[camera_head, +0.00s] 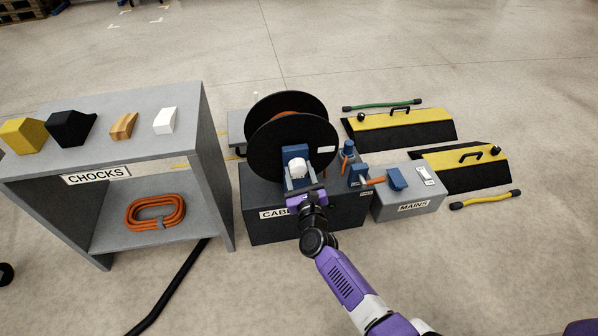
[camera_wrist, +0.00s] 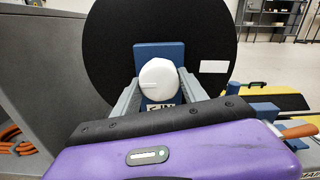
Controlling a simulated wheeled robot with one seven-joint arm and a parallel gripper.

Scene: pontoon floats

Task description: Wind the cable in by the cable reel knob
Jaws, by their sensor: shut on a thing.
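The cable reel (camera_head: 262,130) has two large black discs with orange cable (camera_head: 285,114) between them. It stands on a dark grey box with a partly covered label starting "CAB". The cable reel knob (camera_head: 298,168) is round and white, in front of a blue plate on the reel's near face. In the wrist view the knob (camera_wrist: 158,80) sits between the grey fingers of my gripper (camera_wrist: 157,94), with the black disc (camera_wrist: 110,60) behind it. My gripper (camera_head: 299,180) is shut on the knob. Its purple body hides part of the box label.
The chocks shelf (camera_head: 180,140) stands close on the left, with a coiled orange cable (camera_head: 156,213) below. The mains box (camera_head: 408,207) and a blue plug (camera_head: 357,175) are close on the right. Yellow-black ramps (camera_head: 400,130) lie beyond. The foreground floor is mostly clear.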

